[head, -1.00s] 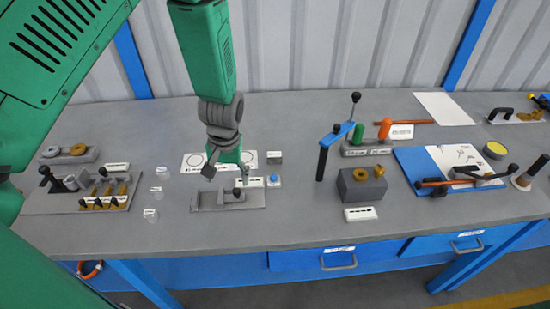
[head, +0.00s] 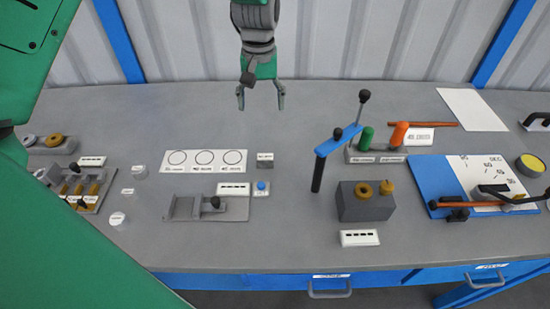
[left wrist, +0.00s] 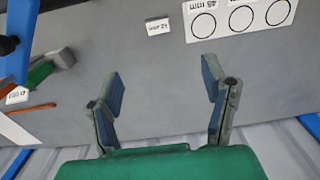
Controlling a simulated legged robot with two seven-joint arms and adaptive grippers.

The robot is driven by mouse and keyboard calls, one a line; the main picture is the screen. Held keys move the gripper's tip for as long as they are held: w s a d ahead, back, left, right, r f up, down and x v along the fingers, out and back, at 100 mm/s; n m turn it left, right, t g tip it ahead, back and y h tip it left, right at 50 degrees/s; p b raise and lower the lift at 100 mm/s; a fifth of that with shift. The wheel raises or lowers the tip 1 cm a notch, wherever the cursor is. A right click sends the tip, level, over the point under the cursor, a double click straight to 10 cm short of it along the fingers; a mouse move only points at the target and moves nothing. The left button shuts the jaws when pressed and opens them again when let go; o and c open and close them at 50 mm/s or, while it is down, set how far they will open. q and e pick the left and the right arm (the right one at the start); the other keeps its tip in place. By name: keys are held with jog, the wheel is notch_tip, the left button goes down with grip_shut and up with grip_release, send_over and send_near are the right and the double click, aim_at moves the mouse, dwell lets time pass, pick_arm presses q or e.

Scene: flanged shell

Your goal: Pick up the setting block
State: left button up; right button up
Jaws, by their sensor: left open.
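A small grey block with a label (head: 265,160) sits on the bench right of the white card with three circles; I take it for the setting block, but its label is too small to read. In the left wrist view a small labelled piece (left wrist: 158,27) in the same place shows near the top, left of the card. My left gripper (head: 261,100) is open and empty, fingers pointing down, behind the block toward the back wall. Its spread fingers also show in the left wrist view (left wrist: 162,80), apart from the block. My right gripper is not in view.
The white circle card (head: 204,162) lies left of the block. In front are a blue-button piece (head: 262,188) and a grey slide fixture (head: 208,208). A blue-armed stand (head: 338,140) rises to the right. The bench behind the block is clear.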

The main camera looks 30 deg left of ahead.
pick_arm(q)
notch_tip(320, 180, down, 6)
jog(key=b, duration=0.5)
send_over(266, 157)
jog(key=f, duration=0.8)
jog(key=shift+w+a, duration=0.15)
jog(key=shift+a, duration=0.2)
jog(key=f, duration=0.5)
jog(key=shift+d+f+p, duration=0.25)
jog(key=shift+f+p, duration=0.05)
jog(key=shift+f, duration=0.05)
jog(key=c, duration=1.4)
